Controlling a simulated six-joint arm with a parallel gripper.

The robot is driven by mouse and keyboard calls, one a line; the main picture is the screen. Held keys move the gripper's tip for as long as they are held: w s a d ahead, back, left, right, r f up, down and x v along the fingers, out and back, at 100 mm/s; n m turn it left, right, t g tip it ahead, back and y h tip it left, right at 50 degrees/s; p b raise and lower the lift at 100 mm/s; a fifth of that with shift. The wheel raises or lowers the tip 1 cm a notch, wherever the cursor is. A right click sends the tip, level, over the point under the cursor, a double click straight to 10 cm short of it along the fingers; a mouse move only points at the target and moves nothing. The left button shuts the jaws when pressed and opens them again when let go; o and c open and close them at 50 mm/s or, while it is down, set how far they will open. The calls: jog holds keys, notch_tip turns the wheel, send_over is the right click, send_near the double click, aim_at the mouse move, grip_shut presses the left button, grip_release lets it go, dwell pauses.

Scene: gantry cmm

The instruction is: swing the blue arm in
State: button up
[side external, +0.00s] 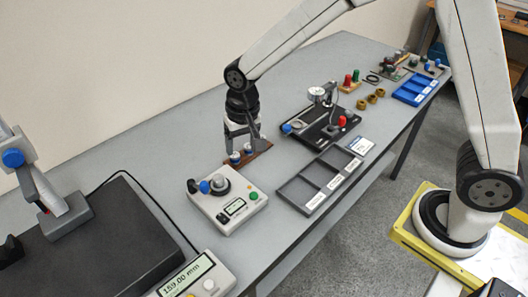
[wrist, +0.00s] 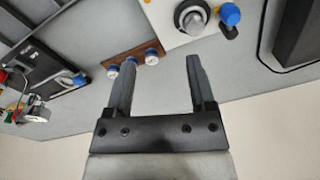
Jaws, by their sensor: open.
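A black fixture plate (side external: 318,133) carries a dial gauge (side external: 316,95), a blue-ended part (side external: 287,128) at its left edge and a red knob (side external: 342,121). In the wrist view the blue-ended part (wrist: 79,79) is at the plate's edge, left of my fingers. A white box (side external: 229,208) has another blue knob (side external: 205,187) beside a grey dome; this blue knob (wrist: 230,14) is at the wrist view's top. I cannot tell for sure which blue part is the arm. My gripper (side external: 244,146) is open and empty, above a brown strip, apart from both devices.
The brown strip (wrist: 137,55) holds several small blue-and-white pieces just beyond my fingers. A grey compartment tray (side external: 318,180) lies at the table's front edge. A dark slab (side external: 110,240) with a height gauge stands at left. Blue bins (side external: 414,89) and brass rings sit farther back.

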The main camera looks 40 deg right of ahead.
jog(key=m+g, duration=0.1)
jog(key=m, duration=0.1)
send_over(203, 183)
notch_tip(203, 183, down, 2)
jog(key=shift+f, duration=0.15)
jog(key=shift+f, duration=3.75)
grip_shut()
